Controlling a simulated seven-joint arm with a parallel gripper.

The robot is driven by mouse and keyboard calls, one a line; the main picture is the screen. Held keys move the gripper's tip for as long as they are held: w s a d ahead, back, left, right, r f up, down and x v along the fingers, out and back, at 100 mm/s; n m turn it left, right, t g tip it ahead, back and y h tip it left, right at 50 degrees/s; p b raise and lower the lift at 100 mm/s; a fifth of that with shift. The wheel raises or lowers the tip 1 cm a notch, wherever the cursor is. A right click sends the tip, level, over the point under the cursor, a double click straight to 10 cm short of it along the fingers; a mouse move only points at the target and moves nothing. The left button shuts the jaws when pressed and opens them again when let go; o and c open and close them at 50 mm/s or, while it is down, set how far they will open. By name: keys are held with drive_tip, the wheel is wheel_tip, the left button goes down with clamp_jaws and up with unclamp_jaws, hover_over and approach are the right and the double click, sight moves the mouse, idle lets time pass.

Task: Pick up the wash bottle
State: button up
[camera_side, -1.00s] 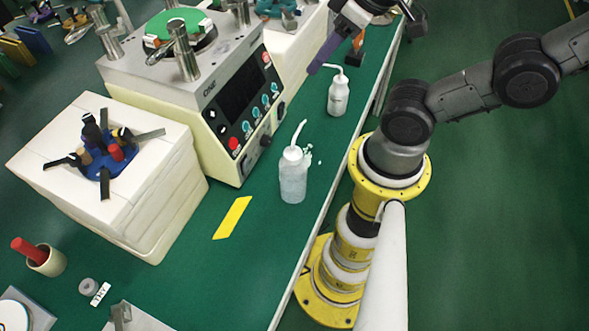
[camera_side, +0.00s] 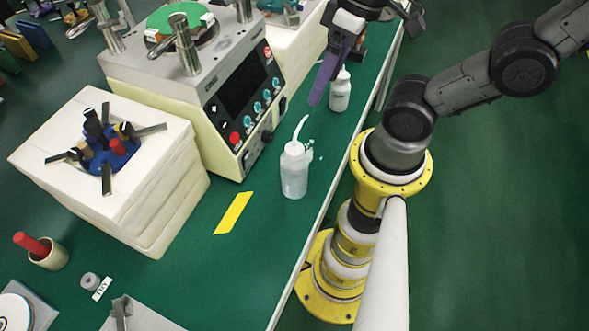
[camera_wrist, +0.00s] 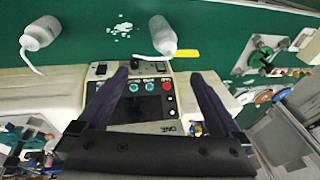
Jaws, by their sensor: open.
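Two white wash bottles with bent spouts stand on the green bench. The nearer wash bottle (camera_side: 294,172) is by the yellow strip; the farther wash bottle (camera_side: 340,95) is just right of my gripper in the side view. My gripper (camera_side: 317,98) has purple fingers pointing down, above the bench and apart from both bottles, its second finger hard to make out. In the wrist view, the fingers are spread with nothing between them (camera_wrist: 160,75). There the nearer bottle (camera_wrist: 162,36) is beyond the fingertips and the farther bottle (camera_wrist: 40,34) is at upper left.
A lapping machine (camera_side: 225,100) with a control panel stands left of the bottles. A white block (camera_side: 150,205) carries a blue fixture. The yellow strip (camera_side: 233,213) lies flat on the bench. Small white bits (camera_side: 311,153) lie beside the nearer bottle. The bench's right edge is close.

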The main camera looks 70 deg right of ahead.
sight(287, 172)
drive_tip(key=w+a+f+m+g+y, duration=0.1)
drive_tip(key=f+m+g+y, duration=0.1)
drive_tip(key=f+m+y, duration=0.1)
drive_tip(key=w+a+f+m+g+y, duration=0.1)
drive_tip(key=a+f+m+y, duration=0.1)
drive_tip(key=f+m+y, duration=0.1)
drive_tip(key=w+a+f+m+g+y, duration=0.1)
drive_tip(key=a+f+m+g+y, duration=0.1)
drive_tip(key=m+y, duration=0.3)
drive_tip(key=shift+f+g+y, duration=0.3)
drive_tip(key=shift+f+y, duration=0.1)
drive_tip(key=f+m+t+y, duration=0.2)
drive_tip(key=m, duration=0.1)
drive_tip(key=w+d+m+t+y, duration=0.1)
drive_tip(key=m, duration=0.1)
drive_tip(key=shift+f, duration=0.4)
drive_tip(key=shift+s+d+f+m+t+y, duration=0.2)
drive_tip(key=shift+f+m+t+y, duration=0.3)
drive_tip(key=shift+m, duration=0.6)
drive_tip(key=shift+d+f+m+t, duration=0.2)
drive_tip(key=shift+f+m+t, duration=0.1)
wheel_tip(287, 172, down, 7)
drive_tip(key=shift+r, duration=0.15)
drive_tip(key=shift+w+a+r, duration=0.1)
drive_tip(key=shift+w+a, duration=0.05)
drive_tip(key=shift+a, duration=1.1)
drive_tip(key=shift+w+a, duration=0.1)
drive_tip(key=shift+a, duration=1.15)
